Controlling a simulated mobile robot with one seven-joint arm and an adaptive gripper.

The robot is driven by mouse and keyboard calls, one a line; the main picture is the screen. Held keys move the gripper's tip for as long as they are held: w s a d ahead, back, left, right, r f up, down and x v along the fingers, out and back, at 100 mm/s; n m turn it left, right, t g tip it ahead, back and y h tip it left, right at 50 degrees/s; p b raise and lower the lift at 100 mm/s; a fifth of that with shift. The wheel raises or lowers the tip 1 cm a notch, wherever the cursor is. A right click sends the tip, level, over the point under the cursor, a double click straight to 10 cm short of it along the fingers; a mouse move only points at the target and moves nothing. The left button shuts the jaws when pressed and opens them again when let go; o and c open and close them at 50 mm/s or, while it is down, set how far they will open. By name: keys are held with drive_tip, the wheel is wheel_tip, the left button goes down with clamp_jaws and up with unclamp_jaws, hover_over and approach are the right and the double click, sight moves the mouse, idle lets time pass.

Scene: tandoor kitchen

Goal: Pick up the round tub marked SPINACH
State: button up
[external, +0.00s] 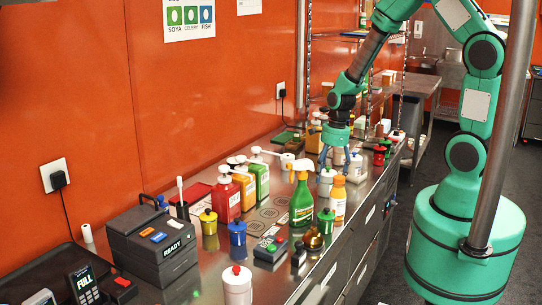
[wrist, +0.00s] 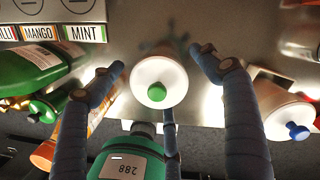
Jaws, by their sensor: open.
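A round white tub with a green knob (wrist: 150,97) is in the middle of the wrist view, seen almost from above. Its side faces away, so I cannot read whether it is marked SPINACH. My gripper (wrist: 158,62) is open, its fingers spread around the tub's outline with visible gaps at left and right; I see no contact. In the external view my gripper (external: 336,162) points down over the far part of the steel counter, among small white tubs. There I cannot tell which tub lies between the fingers.
A white tub with a blue knob (wrist: 275,112) lies to the right in the wrist view. A green spray bottle (external: 303,203) and an orange bottle (external: 338,200) stand nearer the external camera. Pump bottles (external: 227,200) and a black READY box (external: 150,245) stand further left.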

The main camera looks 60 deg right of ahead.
drive_tip(key=shift+w+a+f, duration=0.1)
drive_tip(key=shift+f, duration=0.85)
drive_tip(key=c, duration=1.5)
drive_tip(key=shift+r, duration=0.2)
drive_tip(key=shift+r, duration=0.6)
wheel_tip(320, 180, up, 2)
drive_tip(key=shift+r+p, duration=0.15)
drive_tip(key=shift+p, duration=0.3)
drive_tip(key=s+a+r+p, duration=0.1)
drive_tip(key=s+a, duration=0.2)
drive_tip(key=s, duration=1.2)
drive_tip(key=shift+s+a+p, duration=0.15)
drive_tip(key=shift+s+p, duration=0.15)
drive_tip(key=shift+s, duration=0.05)
drive_tip(key=shift+r, duration=0.1)
